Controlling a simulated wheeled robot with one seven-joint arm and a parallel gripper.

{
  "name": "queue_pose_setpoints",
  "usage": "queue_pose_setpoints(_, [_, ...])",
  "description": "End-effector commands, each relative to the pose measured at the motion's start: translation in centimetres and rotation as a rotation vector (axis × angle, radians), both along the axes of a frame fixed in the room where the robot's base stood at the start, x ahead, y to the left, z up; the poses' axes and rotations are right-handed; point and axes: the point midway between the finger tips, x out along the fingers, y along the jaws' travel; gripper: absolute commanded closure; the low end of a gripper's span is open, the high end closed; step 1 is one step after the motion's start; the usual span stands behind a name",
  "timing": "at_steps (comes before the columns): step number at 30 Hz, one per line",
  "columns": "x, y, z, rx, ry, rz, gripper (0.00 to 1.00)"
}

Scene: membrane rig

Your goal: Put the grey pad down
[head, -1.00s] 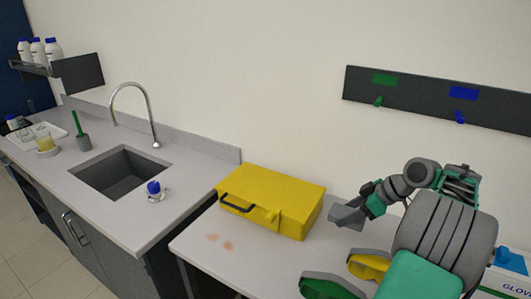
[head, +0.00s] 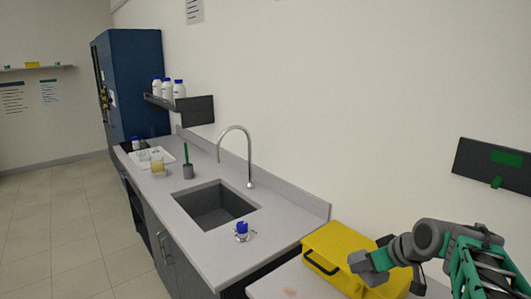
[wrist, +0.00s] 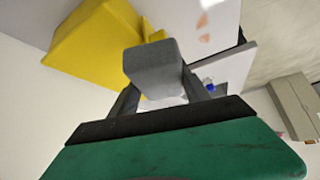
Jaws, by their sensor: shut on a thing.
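The grey pad (wrist: 152,66) is a small block held between the two dark fingers of my gripper (wrist: 160,92) in the wrist view. My gripper is shut on it. In the head view the gripper end (head: 366,264) is at the lower right, in front of the yellow case (head: 335,248), and the pad blends with the grey gripper parts there. The pad is held up in the air, and in the wrist view it overlaps part of the yellow case (wrist: 95,42).
The counter has a sink (head: 215,205), a tap (head: 248,160), a blue-capped bottle (head: 242,230), a green brush in a grey cup (head: 188,172) and a white tray (head: 168,151). A shelf (head: 185,107) holds white bottles. Open floor (head: 70,215) lies at the left.

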Motion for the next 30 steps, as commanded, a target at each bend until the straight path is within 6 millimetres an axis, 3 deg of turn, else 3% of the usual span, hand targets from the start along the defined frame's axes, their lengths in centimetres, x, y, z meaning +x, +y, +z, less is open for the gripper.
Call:
queue_pose_setpoints(1, [0.0, 3.2, -0.5, -0.003, -0.004, -0.028, 0.88])
queue_pose_setpoints(3, [-0.6, 6.5, -1.1, -0.002, -0.005, -0.096, 0.88])
queue_pose_setpoints(6, [-2.2, 10.1, -1.9, 0.0, -0.005, -0.186, 0.88])
queue_pose_setpoints(9, [-4.0, 12.1, -2.7, 0.002, -0.004, -0.26, 0.88])
queue_pose_setpoints(12, [-5.4, 13.0, -3.2, 0.002, -0.002, -0.311, 0.88])
queue_pose_setpoints(16, [-5.9, 13.2, -3.5, 0.005, -0.018, -0.341, 0.88])
queue_pose_setpoints(24, [-9.7, 13.1, -9.3, -0.005, 0.035, -0.342, 0.88])
queue_pose_setpoints(30, [-10.4, 13.1, -8.8, 0.0, 0.004, -0.341, 0.88])
